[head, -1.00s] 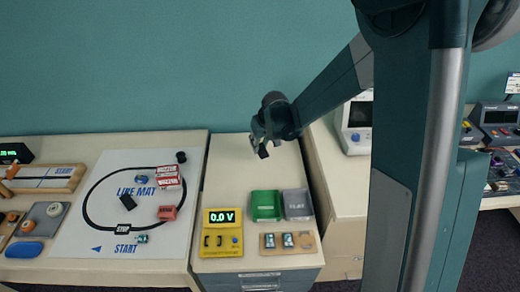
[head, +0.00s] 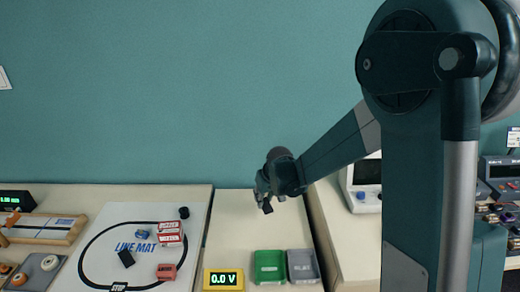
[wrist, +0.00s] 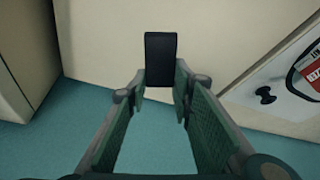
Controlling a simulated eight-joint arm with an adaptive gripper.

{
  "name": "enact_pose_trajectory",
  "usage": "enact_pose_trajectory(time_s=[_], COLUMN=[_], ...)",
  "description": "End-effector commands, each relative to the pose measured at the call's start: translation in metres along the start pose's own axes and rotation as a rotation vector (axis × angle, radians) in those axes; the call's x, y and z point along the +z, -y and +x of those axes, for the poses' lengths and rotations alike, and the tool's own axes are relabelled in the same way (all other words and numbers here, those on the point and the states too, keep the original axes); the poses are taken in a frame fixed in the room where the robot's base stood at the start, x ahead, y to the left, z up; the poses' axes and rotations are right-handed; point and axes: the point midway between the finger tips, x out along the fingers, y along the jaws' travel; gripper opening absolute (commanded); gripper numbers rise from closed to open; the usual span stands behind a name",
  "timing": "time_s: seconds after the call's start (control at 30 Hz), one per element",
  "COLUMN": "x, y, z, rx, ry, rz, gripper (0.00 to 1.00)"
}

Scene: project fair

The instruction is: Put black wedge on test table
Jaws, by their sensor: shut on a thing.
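The black wedge (wrist: 160,58) is a dark block between the fingertips of my gripper (wrist: 161,84) in the wrist view. My gripper is shut on it. In the head view my gripper (head: 267,199) hangs over the back part of the middle cream table (head: 233,225), with the small dark wedge (head: 267,209) at its tip. The wedge appears clear of the tabletop, but its exact height is hard to judge. No label marks any table as the test table; the middle one carries a yellow voltage meter (head: 223,280).
The left table holds a line mat (head: 105,236) with red boxes (head: 170,234) and a black block (head: 126,258). The middle table's back is bare. A teal wall rises behind.

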Motion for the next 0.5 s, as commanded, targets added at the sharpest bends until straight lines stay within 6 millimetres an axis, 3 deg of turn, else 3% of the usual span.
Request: enact_pose_trajectory(time_s=[0.27,0.5], x=[-0.001,-0.001], y=[-0.021,-0.08], z=[-0.009,-0.035], rx=[0.022,0.081], ry=[0.003,0.009], rz=[0.051,0.197], gripper=[0.1,0.1])
